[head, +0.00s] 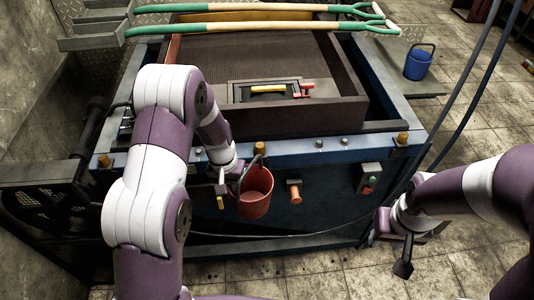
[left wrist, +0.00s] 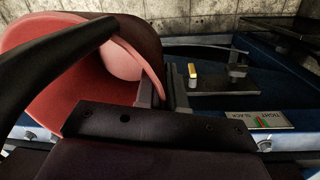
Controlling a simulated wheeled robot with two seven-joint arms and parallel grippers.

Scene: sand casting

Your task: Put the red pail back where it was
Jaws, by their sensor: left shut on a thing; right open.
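The red pail (head: 256,197) hangs in front of the blue machine's front face, with its dark handle raised. My left gripper (head: 239,181) is at the pail's left side and is shut on it, apparently at the rim. In the left wrist view the red pail (left wrist: 70,95) fills the upper left, its dark handle crosses in front, and my left gripper (left wrist: 160,92) is against its wall. My right gripper (head: 391,253) is open and empty, low on the right above the tiled floor.
The blue machine (head: 300,160) carries a brown box frame (head: 345,112) with a small tray and yellow-handled tool inside. Green-handled shovels (head: 260,28) lie across the back. A blue pail (head: 419,63) stands on the right ledge. Cables hang at right.

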